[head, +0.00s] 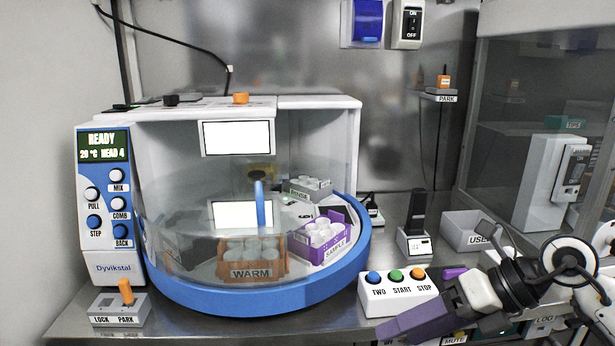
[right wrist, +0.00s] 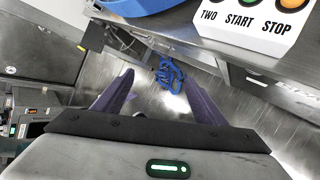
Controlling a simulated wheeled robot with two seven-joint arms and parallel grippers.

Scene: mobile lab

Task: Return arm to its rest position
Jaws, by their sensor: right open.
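My right arm comes in from the right in the head view. Its gripper (head: 425,303) is at the bench's front edge, in front of and beside the white button box (head: 398,305). The purple-grey fingers are spread apart. In the right wrist view the open gripper (right wrist: 160,92) has nothing between its fingers, and the floor shows beyond them. The box's corner also shows at the top right of that view (right wrist: 241,21). My left gripper is in neither view.
A round blue-rimmed machine (head: 262,303) holds an orange WARM rack (head: 251,272) and a purple SAMPLE rack (head: 345,238). A LOCK PARK lever block (head: 118,309) stands at the left. A USED bin (head: 468,232) stands behind my right arm. A blue coil (right wrist: 171,75) lies below the bench.

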